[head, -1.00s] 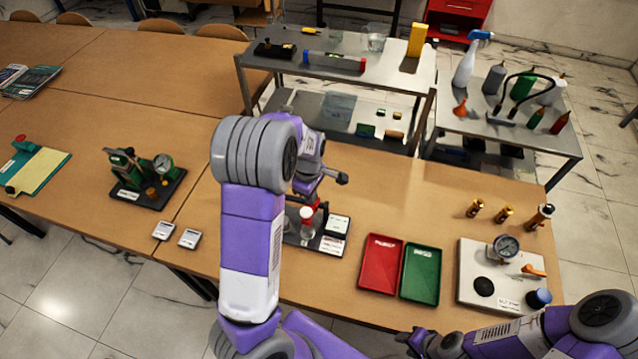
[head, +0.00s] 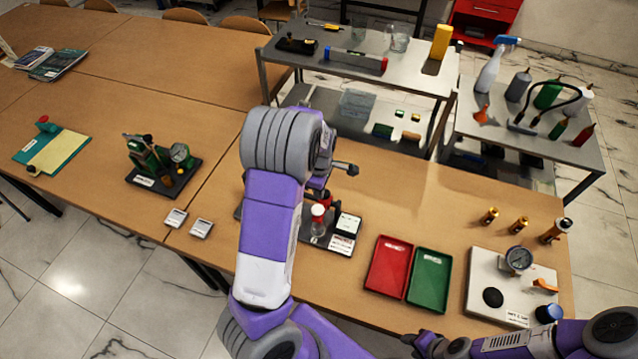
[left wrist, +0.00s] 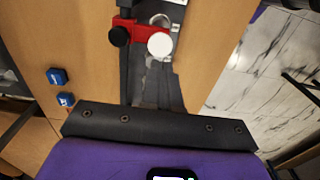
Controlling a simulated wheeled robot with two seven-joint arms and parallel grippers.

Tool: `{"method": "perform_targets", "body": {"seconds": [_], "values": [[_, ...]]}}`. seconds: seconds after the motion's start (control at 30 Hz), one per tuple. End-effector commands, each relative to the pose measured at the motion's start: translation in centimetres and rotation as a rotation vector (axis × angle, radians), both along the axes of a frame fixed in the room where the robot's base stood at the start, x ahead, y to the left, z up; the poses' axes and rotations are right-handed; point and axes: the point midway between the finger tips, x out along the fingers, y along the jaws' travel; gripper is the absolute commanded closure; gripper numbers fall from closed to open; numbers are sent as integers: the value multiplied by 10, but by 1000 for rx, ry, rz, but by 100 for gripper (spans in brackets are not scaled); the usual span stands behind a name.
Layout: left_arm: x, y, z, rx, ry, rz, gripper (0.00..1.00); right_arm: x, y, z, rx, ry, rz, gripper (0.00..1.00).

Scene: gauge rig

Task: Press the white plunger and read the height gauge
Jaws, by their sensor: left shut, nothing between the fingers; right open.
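The test stand has a black base (head: 343,243) on the table's front part, right of my left forearm. It carries a red bracket (left wrist: 130,32) with a black knob. A white round plunger top (left wrist: 160,45) shows beside the bracket in the left wrist view. In the head view the stand's red part (head: 318,210) sits above a clear piece. A pale panel (head: 347,224) on the base may be the gauge readout; I cannot read it. My left gripper (left wrist: 158,62) is shut and empty, close to the stand; contact is unclear. My right gripper (head: 410,341) is open, at the front edge.
A red tray (head: 389,267) and a green tray (head: 429,280) lie right of the stand. A white plate (head: 483,292) with a dial (head: 518,259) lies farther right.

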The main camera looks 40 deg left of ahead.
Motion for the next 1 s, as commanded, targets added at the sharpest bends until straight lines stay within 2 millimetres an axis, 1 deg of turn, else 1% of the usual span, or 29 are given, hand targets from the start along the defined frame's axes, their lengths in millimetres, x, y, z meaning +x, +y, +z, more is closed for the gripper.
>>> {"method": "perform_targets", "body": {"seconds": [0.03,0.2,0.3,0.4,0.53,0.87,1.0], "values": [[-1,1,-14,0,5,2,100,0,0,-3,0,0,0,57],[-1,0,-46,0,4,1,100,0,0,-6,0,0,0,57],[-1,1,-60,0,3,1,100,0,0,-7,0,0,0,57],[-1,1,-68,0,1,0,100,0,0,-7,0,0,0,57],[0,0,-73,0,0,0,100,0,0,-7,0,0,0,57],[0,0,-74,0,-1,0,100,0,0,-7,0,0,0,57],[0,0,-85,1,0,0,100,0,0,-15,0,0,0,57]]}}
